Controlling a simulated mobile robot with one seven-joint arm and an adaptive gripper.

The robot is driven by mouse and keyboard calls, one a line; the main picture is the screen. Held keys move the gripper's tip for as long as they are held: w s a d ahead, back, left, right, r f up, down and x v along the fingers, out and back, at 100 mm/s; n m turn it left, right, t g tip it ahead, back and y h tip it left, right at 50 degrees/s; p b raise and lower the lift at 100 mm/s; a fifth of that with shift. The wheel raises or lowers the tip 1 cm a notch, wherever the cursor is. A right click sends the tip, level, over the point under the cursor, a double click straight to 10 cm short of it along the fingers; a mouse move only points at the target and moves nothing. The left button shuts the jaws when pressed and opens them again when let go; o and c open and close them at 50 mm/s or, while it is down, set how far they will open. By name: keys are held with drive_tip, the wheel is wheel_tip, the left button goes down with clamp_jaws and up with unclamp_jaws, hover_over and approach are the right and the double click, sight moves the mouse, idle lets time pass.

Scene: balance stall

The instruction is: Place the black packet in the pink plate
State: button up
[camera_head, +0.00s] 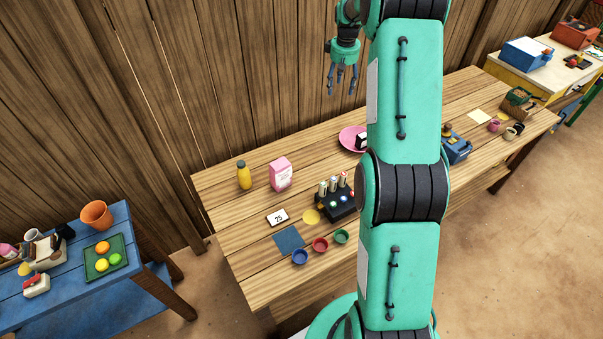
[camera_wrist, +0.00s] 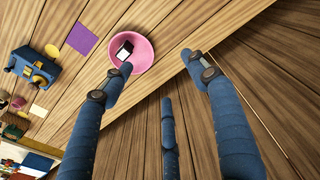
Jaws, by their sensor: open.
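The pink plate (camera_head: 346,133) lies on the wooden table near its wall-side edge, partly hidden behind my arm in the head view. The small black packet (camera_head: 361,142), with a white face, sits within the plate's outline. In the wrist view the packet (camera_wrist: 124,51) is at the left side of the pink plate (camera_wrist: 144,52), apparently resting in it, near the rim. My gripper (camera_head: 342,82) is open and empty, raised above and beyond the plate near the wooden wall. In the wrist view my gripper's (camera_wrist: 163,72) fingers are spread, with one fingertip overlapping the plate's lower edge in the picture.
A yellow bottle (camera_head: 244,175), a pink carton (camera_head: 280,174) and a black rack (camera_head: 341,206) with several small upright items stand left of the plate. A blue device (camera_head: 456,148) stands to its right. A purple square (camera_wrist: 82,38) lies beside the plate. The wooden wall is close behind.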

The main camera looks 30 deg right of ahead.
drive_tip(key=s+a+r+t, duration=0.1)
drive_tip(key=s+a+r, duration=0.9)
drive_tip(key=a, duration=0.4)
drive_tip(key=s+a+r+t, duration=0.1)
drive_tip(key=s+a+r, duration=0.6)
drive_tip(key=a+r, duration=0.65)
drive_tip(key=s+a+f+t, duration=0.1)
drive_tip(key=s+a, duration=0.4)
drive_tip(key=s, duration=0.4)
drive_tip(key=s+a+f, duration=0.1)
drive_tip(key=s+a, duration=0.5)
drive_tip(key=s, duration=0.4)
drive_tip(key=s+a+f+t, duration=0.1)
drive_tip(key=s+a, duration=0.4)
drive_tip(key=s, duration=0.4)
drive_tip(key=shift+s+a+t+y, duration=0.3)
drive_tip(key=shift+f, duration=0.15)
wheel_tip(320, 180, down, 11)
drive_tip(key=b, duration=1.1)
